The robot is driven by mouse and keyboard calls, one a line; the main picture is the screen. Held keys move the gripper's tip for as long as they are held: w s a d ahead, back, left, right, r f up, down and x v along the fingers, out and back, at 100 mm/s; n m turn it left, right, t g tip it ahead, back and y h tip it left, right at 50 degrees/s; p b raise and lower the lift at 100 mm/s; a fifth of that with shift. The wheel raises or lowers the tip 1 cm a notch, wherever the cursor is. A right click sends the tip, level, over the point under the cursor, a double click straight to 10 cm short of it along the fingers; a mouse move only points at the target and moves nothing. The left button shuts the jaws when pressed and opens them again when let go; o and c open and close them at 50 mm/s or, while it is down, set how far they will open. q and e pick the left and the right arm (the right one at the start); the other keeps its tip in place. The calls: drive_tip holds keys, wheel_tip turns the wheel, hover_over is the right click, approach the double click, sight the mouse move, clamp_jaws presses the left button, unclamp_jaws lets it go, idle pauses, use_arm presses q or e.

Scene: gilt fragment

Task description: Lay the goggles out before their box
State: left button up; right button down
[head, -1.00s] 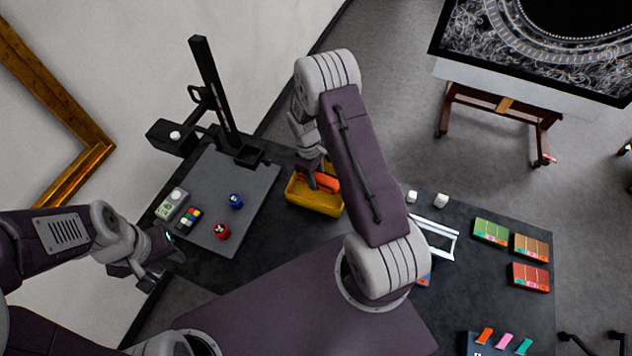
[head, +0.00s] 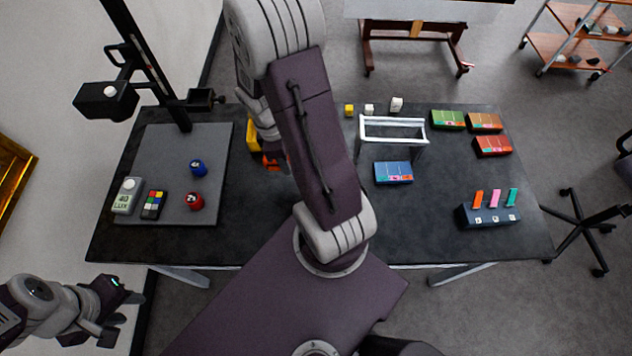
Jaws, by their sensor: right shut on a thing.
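The goggles (head: 272,163) show as a small orange patch, mostly hidden behind my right arm. The mustard-yellow box (head: 252,134) stands on the dark table just beyond them, with only its left part showing. My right gripper (head: 271,151) is shut on the goggles at the near side of the box. Its fingertips are largely covered by the arm, and I cannot tell whether the goggles touch the table. My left gripper (head: 112,328) is off the table at lower left, with nothing visible in it; its jaw opening is unclear.
A grey board (head: 170,205) with a black column (head: 150,70), a light meter (head: 128,196), a colour chart (head: 153,205), and blue and red pots lies left. A white frame stand (head: 393,122), blue box (head: 393,172) and several swatch boxes stand right. The table's front middle-left is clear.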

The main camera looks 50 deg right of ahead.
drive_tip(key=shift+w+d+f, duration=0.15)
drive_tip(key=shift+d+f, duration=0.15)
drive_tip(key=shift+d, duration=0.4)
drive_tip(key=shift+a+r, duration=0.15)
drive_tip(key=shift+a, duration=0.4)
drive_tip(key=p, duration=0.1)
hover_over(256, 187)
wheel_tip(256, 187, down, 7)
drive_tip(key=shift+d+r, duration=0.15)
drive_tip(key=shift+r, duration=0.05)
drive_tip(key=shift+w+a+f, duration=0.15)
drive_tip(key=shift+a+f, duration=0.05)
drive_tip(key=shift+a, duration=0.15)
wheel_tip(256, 187, down, 4)
drive_tip(key=shift+d+r+p, duration=0.15)
drive_tip(key=shift+r+p, duration=0.05)
drive_tip(key=shift+p, duration=0.25)
drive_tip(key=shift+f, duration=0.25)
use_arm(q)
drive_tip(key=shift+w+d+r, duration=0.15)
drive_tip(key=shift+r, duration=0.55)
